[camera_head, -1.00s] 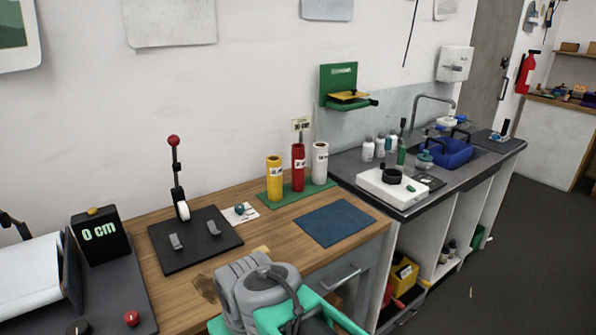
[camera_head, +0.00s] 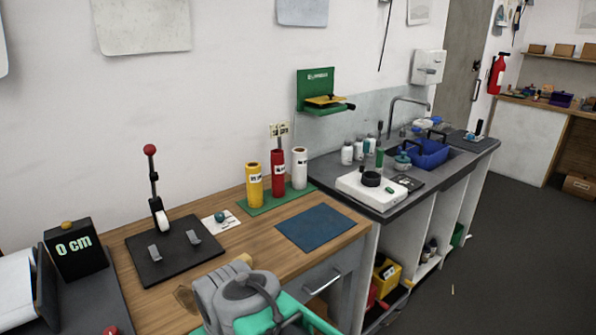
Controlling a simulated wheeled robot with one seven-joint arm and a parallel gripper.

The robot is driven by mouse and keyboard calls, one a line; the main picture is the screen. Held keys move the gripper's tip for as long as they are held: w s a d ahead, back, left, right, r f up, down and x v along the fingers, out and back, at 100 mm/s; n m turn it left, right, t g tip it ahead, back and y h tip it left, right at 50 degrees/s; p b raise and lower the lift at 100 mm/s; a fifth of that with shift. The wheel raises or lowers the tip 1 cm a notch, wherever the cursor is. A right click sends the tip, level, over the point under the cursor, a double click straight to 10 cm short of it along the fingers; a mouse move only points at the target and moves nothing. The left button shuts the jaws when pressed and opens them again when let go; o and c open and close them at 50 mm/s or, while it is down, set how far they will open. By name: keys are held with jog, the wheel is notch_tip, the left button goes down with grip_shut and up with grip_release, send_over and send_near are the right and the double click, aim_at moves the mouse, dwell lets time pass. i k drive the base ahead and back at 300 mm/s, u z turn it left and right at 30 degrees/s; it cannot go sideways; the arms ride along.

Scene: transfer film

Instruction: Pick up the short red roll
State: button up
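A red roll (camera_head: 278,173) stands upright on a green mat (camera_head: 262,208) at the back of the wooden bench. A yellow roll (camera_head: 254,186) stands to its left and a white roll (camera_head: 299,168) to its right. A small label card shows above the red roll. Part of my grey and teal arm shows at the bottom middle, over the front edge of the bench. My gripper's fingers are not visible.
A blue mat (camera_head: 315,227) lies in front of the rolls. A black lever press (camera_head: 172,252) and a display reading 0 cm (camera_head: 75,249) stand to the left. A sink counter (camera_head: 330,172) with bottles and a white device (camera_head: 372,192) is to the right.

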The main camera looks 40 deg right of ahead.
aim_at(278, 176)
jog(key=u, duration=3.25)
jog(key=k, duration=1.15)
jog(key=z, duration=2.3)
jog(key=i, duration=0.5)
jog(key=u, duration=0.05)
